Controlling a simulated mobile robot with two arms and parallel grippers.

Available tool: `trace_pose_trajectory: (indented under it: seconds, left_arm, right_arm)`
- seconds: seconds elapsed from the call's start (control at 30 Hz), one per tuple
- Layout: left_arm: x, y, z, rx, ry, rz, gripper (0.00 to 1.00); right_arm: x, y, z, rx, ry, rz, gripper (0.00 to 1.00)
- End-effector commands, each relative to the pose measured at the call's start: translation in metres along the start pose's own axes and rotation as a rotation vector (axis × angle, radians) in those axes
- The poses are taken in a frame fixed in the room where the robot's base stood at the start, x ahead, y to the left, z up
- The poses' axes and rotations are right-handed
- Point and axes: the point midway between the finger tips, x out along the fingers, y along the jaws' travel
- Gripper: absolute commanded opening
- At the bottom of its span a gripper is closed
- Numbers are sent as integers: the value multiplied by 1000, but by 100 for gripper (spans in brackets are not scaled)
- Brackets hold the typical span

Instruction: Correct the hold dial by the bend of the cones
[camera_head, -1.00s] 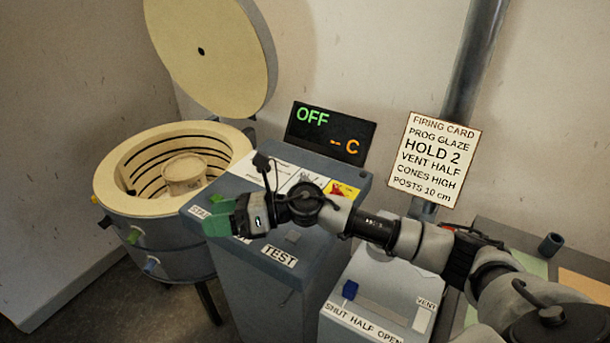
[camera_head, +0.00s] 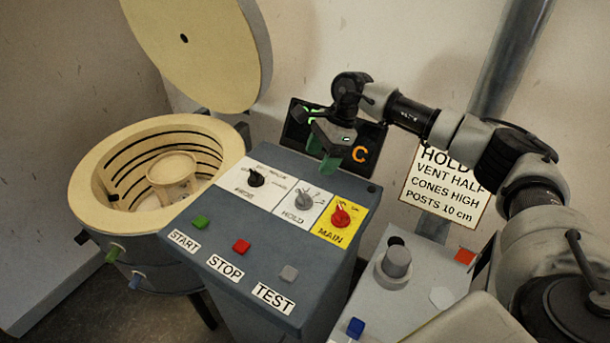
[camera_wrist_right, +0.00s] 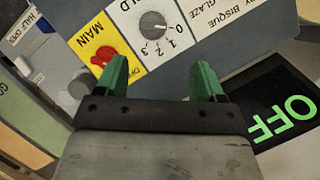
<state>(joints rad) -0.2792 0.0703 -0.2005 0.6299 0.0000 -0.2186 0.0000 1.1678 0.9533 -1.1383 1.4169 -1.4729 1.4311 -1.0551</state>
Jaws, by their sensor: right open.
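The hold dial (camera_head: 303,202) is a grey knob on a white plate on the sloped control panel. In the right wrist view the hold dial (camera_wrist_right: 153,23) sits beyond my fingers, with 0, 1, 2, 3 marked around it. My right gripper (camera_head: 325,150) is open and empty above the panel's back edge, in front of the display; its green fingers (camera_wrist_right: 161,82) are spread apart in the wrist view. The firing card (camera_head: 443,185) is partly hidden by my arm; HOLD, VENT HALF, CONES HIGH show. I cannot make out any cones. My left gripper is not in view.
A red MAIN knob (camera_head: 340,216) and a black program knob (camera_head: 256,178) flank the hold dial. START, STOP and TEST buttons line the front. A vent box (camera_head: 420,290) stands right.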

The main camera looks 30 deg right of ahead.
Motion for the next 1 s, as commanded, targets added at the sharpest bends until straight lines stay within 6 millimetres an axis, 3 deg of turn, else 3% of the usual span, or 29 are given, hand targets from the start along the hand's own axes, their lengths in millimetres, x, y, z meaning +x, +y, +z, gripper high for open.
trace_pose_trajectory:
  seconds: [0.13, 0.43, 0.57, 0.7, 0.83, 1.0]
  left_arm:
    - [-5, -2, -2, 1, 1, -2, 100]
    - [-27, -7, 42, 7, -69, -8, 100]
    - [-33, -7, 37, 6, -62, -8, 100]
    - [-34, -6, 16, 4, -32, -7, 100]
    - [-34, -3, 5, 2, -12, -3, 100]
    - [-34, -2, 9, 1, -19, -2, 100]
  right_arm:
    - [11, 1, 0, 0, 3, 5, 69]
    - [65, 1, 1, 1, 1, 6, 69]
    - [86, 1, 1, 1, 1, 4, 69]
    - [101, 1, 0, 0, 1, 3, 69]
    - [107, 1, 0, -1, 1, 2, 69]
    - [108, 1, 0, -1, 0, 1, 69]
